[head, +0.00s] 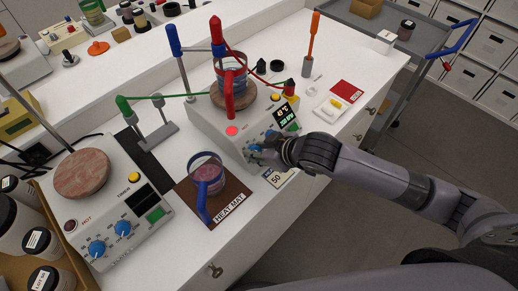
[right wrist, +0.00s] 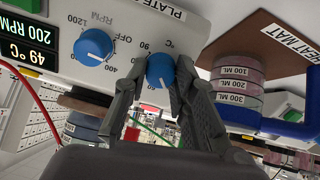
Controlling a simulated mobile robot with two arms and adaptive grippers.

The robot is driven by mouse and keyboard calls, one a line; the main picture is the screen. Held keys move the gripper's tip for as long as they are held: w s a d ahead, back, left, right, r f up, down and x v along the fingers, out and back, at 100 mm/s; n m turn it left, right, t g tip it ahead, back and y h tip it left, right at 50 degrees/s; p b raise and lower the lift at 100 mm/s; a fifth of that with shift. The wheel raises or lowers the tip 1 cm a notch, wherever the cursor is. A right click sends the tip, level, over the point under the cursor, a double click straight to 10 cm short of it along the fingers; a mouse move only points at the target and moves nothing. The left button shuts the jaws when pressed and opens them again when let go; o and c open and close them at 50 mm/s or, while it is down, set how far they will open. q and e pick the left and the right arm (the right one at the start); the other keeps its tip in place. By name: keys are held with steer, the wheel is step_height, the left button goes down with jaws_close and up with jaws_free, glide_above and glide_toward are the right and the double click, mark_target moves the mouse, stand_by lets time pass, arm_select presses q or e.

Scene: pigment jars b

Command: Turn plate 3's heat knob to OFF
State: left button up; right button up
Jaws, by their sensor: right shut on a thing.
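My right gripper (head: 260,154) is at the front panel of the middle hot plate (head: 216,127). In the right wrist view its two fingers (right wrist: 157,92) are shut on a blue knob (right wrist: 160,70), one on each side. This knob carries a °C scale, so it is the heat knob; its white mark points toward the bottom of that view. The second blue knob (right wrist: 94,47), marked RPM, is beside it, untouched. The panel display (right wrist: 25,50) reads 49 °C and 200 RPM. The plate label is upside down and partly cut off. My left gripper is not in view.
A blue-handled mug (head: 206,172) stands on the brown heat mat (head: 236,192) close left of my right gripper. A beaker (head: 231,76) sits on the middle plate, near a lit red lamp (head: 232,131). Another hot plate (head: 100,200) stands at left.

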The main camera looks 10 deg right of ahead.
jaws_close()
steer(key=n+p, duration=0.3)
steer(key=shift+r+n, duration=0.2)
steer(key=shift+n, duration=0.1)
steer(key=n+p, duration=0.4)
steer(key=n, duration=0.1)
steer(key=n+p, duration=0.2)
steer(key=n, duration=0.2)
steer(key=shift+s+f+n, duration=0.1)
steer(key=shift+f+n, duration=0.05)
steer(key=shift+n, duration=0.25)
steer(key=shift+f+n+p, duration=0.1)
steer(key=shift+n+p, duration=0.5)
steer(key=shift+n, duration=1)
